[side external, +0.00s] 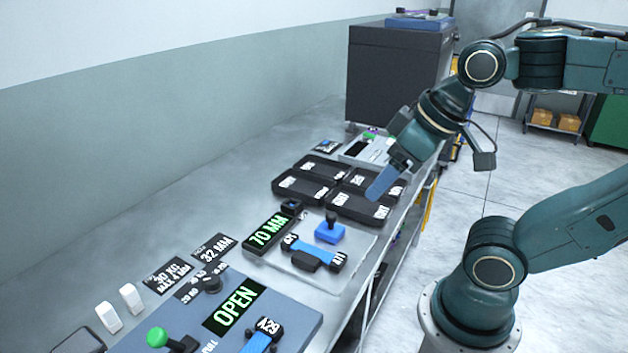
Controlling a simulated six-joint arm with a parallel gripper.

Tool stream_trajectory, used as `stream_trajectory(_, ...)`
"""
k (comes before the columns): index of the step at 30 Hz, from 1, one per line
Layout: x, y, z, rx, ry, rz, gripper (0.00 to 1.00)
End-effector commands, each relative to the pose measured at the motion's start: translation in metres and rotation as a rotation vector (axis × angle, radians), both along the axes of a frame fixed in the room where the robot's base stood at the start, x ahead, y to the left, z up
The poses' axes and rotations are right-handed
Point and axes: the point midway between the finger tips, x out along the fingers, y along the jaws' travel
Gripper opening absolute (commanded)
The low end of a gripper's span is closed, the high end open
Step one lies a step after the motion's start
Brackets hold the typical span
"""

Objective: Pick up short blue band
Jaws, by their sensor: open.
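My gripper (397,163) is above the near edge of the bench, pointing down and left, with its jaws open. A short flat blue strip (381,184) shows right at its tip, overlapping the black trays in the picture. I cannot tell whether this strip lies between the fingers or just below them, and the fingers are too small to make out. A further blue piece (257,343) shows at the bottom edge by a black label.
Several black labelled trays (300,188) sit mid-bench. A blue block with a black knob (330,229) stands on the light plate. A grey panel with an OPEN display (235,306) is in front. A large dark cabinet (395,75) stands at the back.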

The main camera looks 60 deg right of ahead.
Motion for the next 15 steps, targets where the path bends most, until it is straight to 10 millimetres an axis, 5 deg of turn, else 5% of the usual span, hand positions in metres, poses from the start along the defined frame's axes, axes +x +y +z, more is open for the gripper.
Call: stream_trajectory(15, 0.020, -0.001, 0.003, -0.003, 0.051, -0.001, 0.67)
